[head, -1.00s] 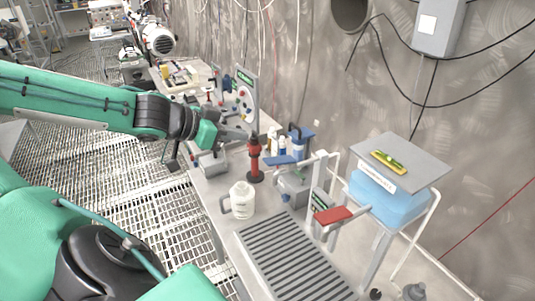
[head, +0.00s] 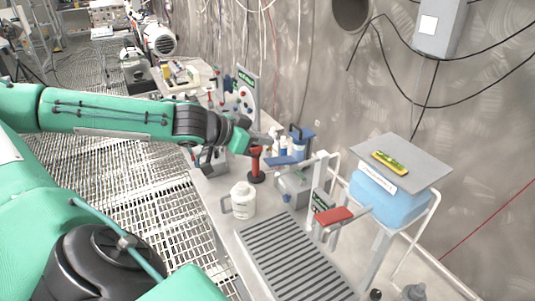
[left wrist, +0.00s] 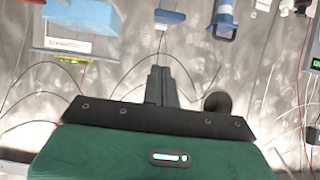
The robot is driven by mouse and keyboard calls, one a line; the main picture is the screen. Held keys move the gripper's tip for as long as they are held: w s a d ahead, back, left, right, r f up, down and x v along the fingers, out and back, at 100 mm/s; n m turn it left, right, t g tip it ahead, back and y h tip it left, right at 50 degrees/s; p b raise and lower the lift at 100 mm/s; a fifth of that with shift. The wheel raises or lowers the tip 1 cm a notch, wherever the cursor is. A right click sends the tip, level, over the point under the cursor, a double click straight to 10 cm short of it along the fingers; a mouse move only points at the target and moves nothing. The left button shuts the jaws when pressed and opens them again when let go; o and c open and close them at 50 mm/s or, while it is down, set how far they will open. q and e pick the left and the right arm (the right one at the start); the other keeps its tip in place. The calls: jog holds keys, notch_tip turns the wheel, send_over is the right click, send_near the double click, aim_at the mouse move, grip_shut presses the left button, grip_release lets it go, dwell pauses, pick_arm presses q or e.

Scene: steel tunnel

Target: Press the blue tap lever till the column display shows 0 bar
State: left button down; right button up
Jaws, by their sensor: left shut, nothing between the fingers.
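The blue tap lever (head: 283,160) is a flat blue bar on a small grey unit (head: 293,186) on the bench. It also shows at the top of the left wrist view (left wrist: 170,16). My left gripper (head: 265,139) is shut and empty, reaching above the bench behind the red post, near the lever. In the left wrist view its closed fingers (left wrist: 160,80) point toward the lever, apart from it in the picture. A column carries a green-marked panel (head: 320,203); I cannot read a pressure on it. My right gripper is out of view.
A red post (head: 257,168) and a white jug (head: 243,200) stand in front. A blue-handled jug (head: 301,138) stands behind the lever. A red lever (head: 333,216) juts out at the column. A blue container (head: 388,197) sits under a grey shelf at right.

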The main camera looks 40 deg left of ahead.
aim_at(268, 161)
pick_arm(q)
jog(key=x, duration=0.3)
jog(key=shift+s+f, duration=0.15)
jog(key=shift+s+a+f, duration=0.1)
jog(key=shift+s+f, duration=0.15)
jog(key=shift+f, duration=0.75)
jog(key=shift+s+f+b, duration=0.25)
jog(key=shift+f+b, duration=0.15)
jog(key=shift+f, duration=0.3)
